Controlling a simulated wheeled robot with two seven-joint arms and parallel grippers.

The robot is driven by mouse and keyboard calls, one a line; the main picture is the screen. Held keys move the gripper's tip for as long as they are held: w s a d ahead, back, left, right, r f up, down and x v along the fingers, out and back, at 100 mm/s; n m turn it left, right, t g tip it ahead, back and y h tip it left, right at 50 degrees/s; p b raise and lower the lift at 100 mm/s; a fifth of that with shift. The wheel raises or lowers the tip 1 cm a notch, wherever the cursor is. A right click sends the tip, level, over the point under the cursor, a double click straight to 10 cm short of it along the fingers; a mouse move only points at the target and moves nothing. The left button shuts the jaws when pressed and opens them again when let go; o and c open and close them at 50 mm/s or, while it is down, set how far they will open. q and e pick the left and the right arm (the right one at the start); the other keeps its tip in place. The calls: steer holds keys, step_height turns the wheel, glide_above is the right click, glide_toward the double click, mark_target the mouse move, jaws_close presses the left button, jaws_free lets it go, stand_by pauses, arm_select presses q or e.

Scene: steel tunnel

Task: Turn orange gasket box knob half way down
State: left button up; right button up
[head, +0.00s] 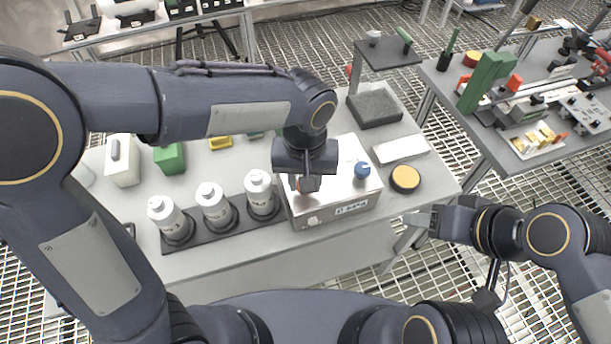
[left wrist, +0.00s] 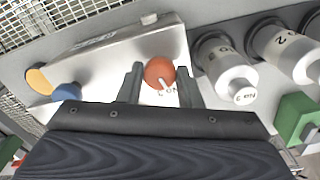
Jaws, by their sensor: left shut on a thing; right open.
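The metal gasket box (head: 337,211) sits on the grey table, with a label on its front. On its top are an orange knob (left wrist: 160,73) with a white pointer mark and a blue knob (head: 362,170). The blue knob also shows in the left wrist view (left wrist: 66,92). My left gripper (head: 306,184) reaches down over the box, mostly hiding the orange knob in the head view. In the left wrist view its fingers (left wrist: 160,88) are on either side of the orange knob, shut on it. The pointer mark slants toward the lower right there. My right gripper (head: 437,222) is open and empty, off the table's right front edge.
Several white bottles (head: 214,206) stand in a dark rack left of the box. A yellow-topped round tin (head: 405,178) and a white block (head: 401,149) lie to its right. A dark stand (head: 374,107) is behind. Another table (head: 545,125) is at right.

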arm_select(q)
steer(key=m, duration=0.5)
steer(key=shift+m+p, duration=0.3)
steer(key=shift+p, duration=0.1)
steer(key=m+p, duration=0.1)
steer(key=m, duration=0.3)
steer(key=shift+w+r, duration=0.1)
steer(key=m+p, duration=0.1)
steer(key=m, duration=0.4)
steer(key=shift+a+m, duration=0.1)
steer(key=shift+m, duration=0.3)
steer(key=m+p, duration=0.1)
steer(key=m, duration=0.3)
steer(key=shift+w+m, duration=0.1)
steer(key=shift+m, duration=0.3)
steer(key=o, duration=1)
steer(key=shift+r, duration=3.85)
